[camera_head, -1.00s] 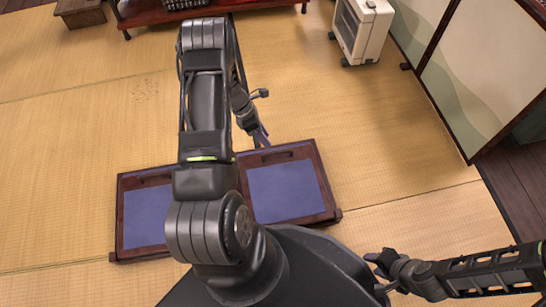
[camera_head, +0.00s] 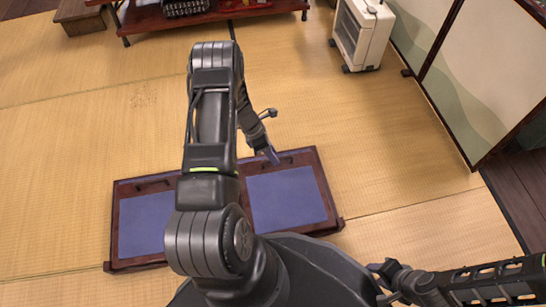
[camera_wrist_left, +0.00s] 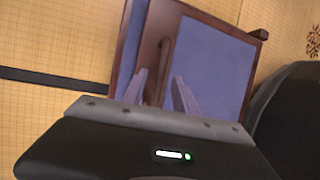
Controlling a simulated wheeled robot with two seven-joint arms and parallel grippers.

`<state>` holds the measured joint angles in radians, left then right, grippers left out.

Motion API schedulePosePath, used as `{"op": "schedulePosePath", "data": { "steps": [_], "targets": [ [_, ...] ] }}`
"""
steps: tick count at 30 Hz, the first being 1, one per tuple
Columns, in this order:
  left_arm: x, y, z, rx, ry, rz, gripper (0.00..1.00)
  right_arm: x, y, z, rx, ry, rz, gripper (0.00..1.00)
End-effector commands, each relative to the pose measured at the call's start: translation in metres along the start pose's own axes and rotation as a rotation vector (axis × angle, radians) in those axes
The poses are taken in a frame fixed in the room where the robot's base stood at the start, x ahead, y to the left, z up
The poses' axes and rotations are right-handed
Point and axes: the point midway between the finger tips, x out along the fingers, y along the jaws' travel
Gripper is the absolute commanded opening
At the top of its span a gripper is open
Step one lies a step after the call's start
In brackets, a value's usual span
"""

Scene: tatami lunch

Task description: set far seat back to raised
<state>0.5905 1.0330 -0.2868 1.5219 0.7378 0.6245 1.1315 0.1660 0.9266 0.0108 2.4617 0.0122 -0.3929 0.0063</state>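A low dark-wood frame on the tatami holds two blue panels side by side, a left panel (camera_head: 144,224) and a right panel (camera_head: 287,199). A wood strip with a dark handle (camera_wrist_left: 164,60) borders the blue panel in the left wrist view, with a narrow blue strip (camera_wrist_left: 131,42) beyond it. My left gripper (camera_head: 271,156) is at the far edge of the right panel. Its fingers are apart in the left wrist view (camera_wrist_left: 162,92), one on each side of the handle's lower end; contact is unclear. My right gripper (camera_head: 376,268) is low at the right, away from the frame.
A white heater (camera_head: 362,35) stands at the back right beside sliding panels (camera_head: 485,70). A red-brown low table (camera_head: 205,14) and a wooden stool (camera_head: 80,17) are at the back. The tatami between them and the frame is clear. My left arm covers the frame's middle.

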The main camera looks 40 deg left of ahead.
Motion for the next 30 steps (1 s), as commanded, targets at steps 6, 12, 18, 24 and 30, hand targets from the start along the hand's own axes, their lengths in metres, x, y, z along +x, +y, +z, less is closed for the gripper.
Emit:
{"op": "schedulePosePath", "data": {
  "steps": [6, 12, 18, 24, 30],
  "targets": [
    [0.0061, -0.0001, 0.0003, 0.000, 0.000, 0.000, 0.34, 0.0018, 0.0005, -0.0004, 0.000, 0.000, -0.001, 0.36],
    [0.0058, -0.0002, 0.0001, 0.000, 0.000, 0.000, 0.29, 0.0017, 0.0005, -0.0003, 0.000, 0.000, -0.001, 0.36],
    [0.0057, -0.0002, 0.0000, 0.000, 0.000, 0.000, 0.13, 0.0018, 0.0006, -0.0001, 0.000, 0.000, -0.001, 0.36],
    [0.0056, -0.0002, -0.0001, 0.000, 0.000, 0.000, 0.00, 0.0018, 0.0006, 0.0000, 0.000, 0.000, -0.001, 0.36],
    [0.0056, -0.0002, -0.0002, 0.000, 0.000, 0.000, 0.00, 0.0018, 0.0006, 0.0001, 0.000, -0.001, -0.001, 0.36]
  ]
}}
